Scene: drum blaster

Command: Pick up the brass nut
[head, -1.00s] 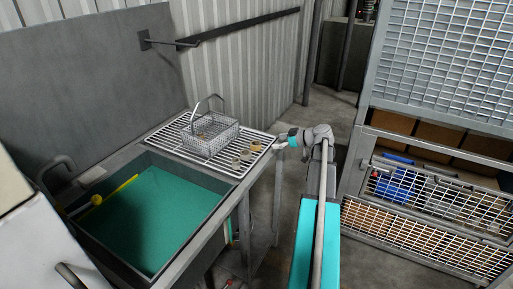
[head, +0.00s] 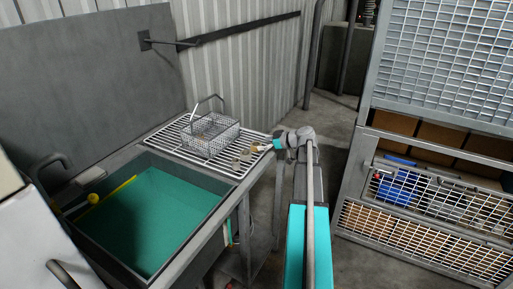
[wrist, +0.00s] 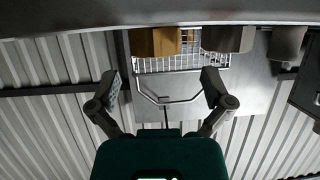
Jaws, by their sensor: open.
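The wrist view looks upside down. A brass-coloured block, apparently the brass nut (wrist: 153,42), shows at its top, roughly in line with the gap between my fingers. My gripper (wrist: 162,82) is open and empty, its two fingers apart; the nut is beyond the fingertips, not between them. In the head view my gripper (head: 268,147) is at the right edge of the drain rack (head: 163,138), beside a few small pieces (head: 237,163) standing there. Which of these is the brass nut is too small to tell in that view.
Two greyish pieces (wrist: 228,38) stand beside the nut in the wrist view. A wire basket (head: 208,135) with a raised handle stands on the rack behind the pieces. A sink with a teal bottom (head: 150,220) is at the left. A mesh cage (head: 430,200) stands at the right.

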